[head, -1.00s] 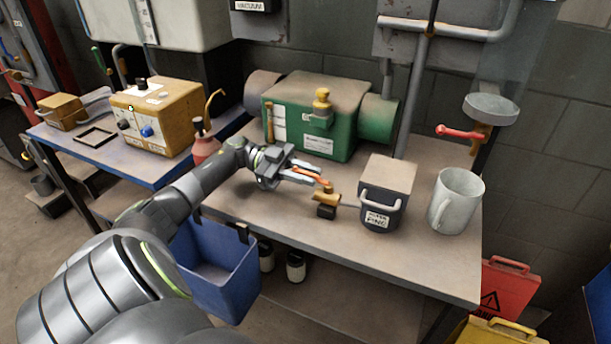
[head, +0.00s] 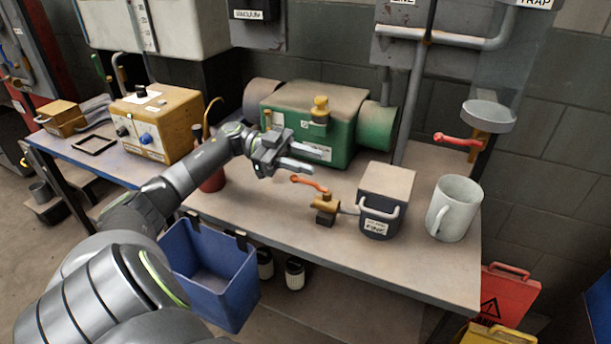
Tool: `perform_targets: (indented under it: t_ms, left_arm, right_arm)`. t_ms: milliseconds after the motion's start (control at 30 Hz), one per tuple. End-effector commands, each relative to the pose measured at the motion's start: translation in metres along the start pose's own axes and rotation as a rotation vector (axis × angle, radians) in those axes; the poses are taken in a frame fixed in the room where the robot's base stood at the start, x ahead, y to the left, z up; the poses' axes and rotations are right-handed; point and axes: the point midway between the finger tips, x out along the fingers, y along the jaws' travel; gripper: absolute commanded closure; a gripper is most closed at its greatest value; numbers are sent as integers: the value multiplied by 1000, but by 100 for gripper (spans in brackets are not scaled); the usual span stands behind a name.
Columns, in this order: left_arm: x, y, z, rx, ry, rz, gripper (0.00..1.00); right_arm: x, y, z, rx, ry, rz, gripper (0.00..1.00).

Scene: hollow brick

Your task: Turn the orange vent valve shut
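The orange vent valve handle (head: 309,183) sits on a small brass valve body (head: 324,203) with a dark base on the bench. The lever points left and slightly back from the valve body, and a thin pipe runs from the body to the grey box on its right. My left gripper (head: 314,158) is above and behind the handle in the picture, clear of it. Its two fingers are apart with nothing between them. My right gripper is not in view.
A green pump (head: 345,125) with a yellow cap stands behind the gripper. A grey-topped box (head: 386,190) and a white mug (head: 454,208) stand right of the valve. A red lever (head: 458,139) is at the wall pipe. The bench in front of the valve is clear.

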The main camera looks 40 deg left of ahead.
Motion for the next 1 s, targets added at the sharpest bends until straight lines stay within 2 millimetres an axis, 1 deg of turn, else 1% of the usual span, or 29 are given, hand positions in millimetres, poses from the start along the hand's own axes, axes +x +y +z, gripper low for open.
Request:
perform_targets:
  t_ms: [33,100,200,300,700,900,1000]
  left_arm:
    - [0,-2,-10,3,-3,1,68]
    - [0,-4,-21,3,-2,1,68]
    - [0,-7,-32,1,-1,1,68]
    - [0,-8,-38,1,0,0,68]
    - [0,-8,-40,-1,0,0,68]
    - [0,-8,-39,-1,0,0,68]
    - [0,-8,-39,-1,0,0,68]
  right_arm:
    - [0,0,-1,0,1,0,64]
    - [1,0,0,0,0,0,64]
    - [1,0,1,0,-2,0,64]
    - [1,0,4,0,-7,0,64]
    - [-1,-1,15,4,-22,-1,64]
    - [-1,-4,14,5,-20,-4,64]
    - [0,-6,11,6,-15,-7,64]
